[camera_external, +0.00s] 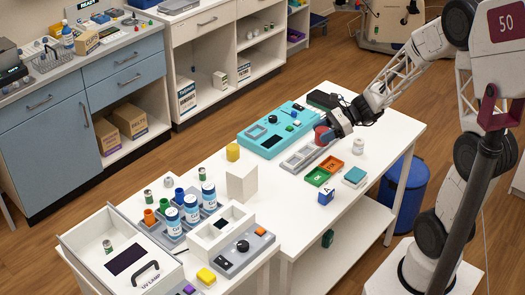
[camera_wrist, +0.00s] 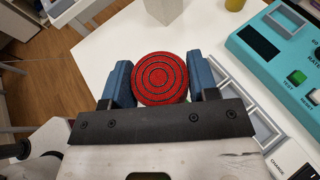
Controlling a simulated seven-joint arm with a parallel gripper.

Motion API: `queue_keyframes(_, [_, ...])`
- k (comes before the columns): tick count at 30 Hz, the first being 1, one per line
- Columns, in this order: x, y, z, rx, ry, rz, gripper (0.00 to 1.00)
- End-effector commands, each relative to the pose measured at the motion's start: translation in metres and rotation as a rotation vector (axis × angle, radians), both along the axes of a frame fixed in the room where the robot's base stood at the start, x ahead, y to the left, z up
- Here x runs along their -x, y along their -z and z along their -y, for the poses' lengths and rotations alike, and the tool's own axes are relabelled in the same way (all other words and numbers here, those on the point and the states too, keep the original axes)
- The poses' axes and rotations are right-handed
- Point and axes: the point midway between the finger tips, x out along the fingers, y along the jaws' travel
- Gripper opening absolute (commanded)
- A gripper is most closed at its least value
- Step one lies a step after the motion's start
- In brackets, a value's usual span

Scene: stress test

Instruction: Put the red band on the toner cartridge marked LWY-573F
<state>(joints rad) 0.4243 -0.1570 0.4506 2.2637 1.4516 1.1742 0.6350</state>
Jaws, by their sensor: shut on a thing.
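My gripper (camera_wrist: 161,78) has its two blue fingers shut on a round red piece with dark concentric rings (camera_wrist: 160,70), which I take as the red band. In the external view the red piece (camera_external: 322,135) is at my gripper (camera_external: 331,130), over the grey divided tray on the white table.
Orange (camera_external: 149,216), blue (camera_external: 164,206) and green (camera_external: 179,195) pieces stand beside the cartridges. A tall cream block (camera_external: 241,182) and yellow cylinder (camera_external: 233,152) stand between my gripper and the rack. A teal device (camera_external: 272,127) is behind the grey tray (camera_external: 300,158).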

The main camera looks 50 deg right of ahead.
Motion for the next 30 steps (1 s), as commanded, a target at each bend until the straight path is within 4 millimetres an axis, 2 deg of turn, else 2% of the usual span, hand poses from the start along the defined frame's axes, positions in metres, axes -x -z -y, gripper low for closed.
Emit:
queue_keyframes(1, [-0.008,0.000,0.016,0.000,0.044,0.000,0.30])
queue_keyframes(6, [-0.033,0.000,0.066,0.001,0.189,0.001,0.30])
queue_keyframes(15, [-0.063,0.000,0.163,0.001,0.447,0.001,0.30])
queue_keyframes(24, [-0.075,0.001,0.264,0.001,0.695,0.000,0.30])
queue_keyframes(30, [-0.075,0.002,0.312,0.001,0.808,0.000,0.30])
